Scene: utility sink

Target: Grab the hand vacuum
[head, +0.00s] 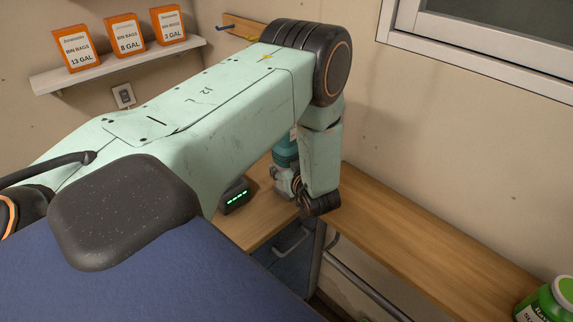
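A teal object with a dark band, which looks like the hand vacuum (285,150), stands on the wooden worktop near the corner. My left arm hides much of it. My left arm comes in from the left, bends at a dark elbow, and drops to a wrist low over the worktop. My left gripper (287,184) appears as a small grey shape beside the wrist, at the lower part of the teal object. I cannot tell whether its fingers are open or shut, or whether they touch it. My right gripper is not in view.
A dark box with green lights (235,196) sits on the worktop (262,222), left of the wrist. A blue drawer unit (288,250) is below. The bench (420,225) on the right is mostly clear, with a green jar (548,300) at its end. Orange bin-bag boxes (125,36) stand on a shelf.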

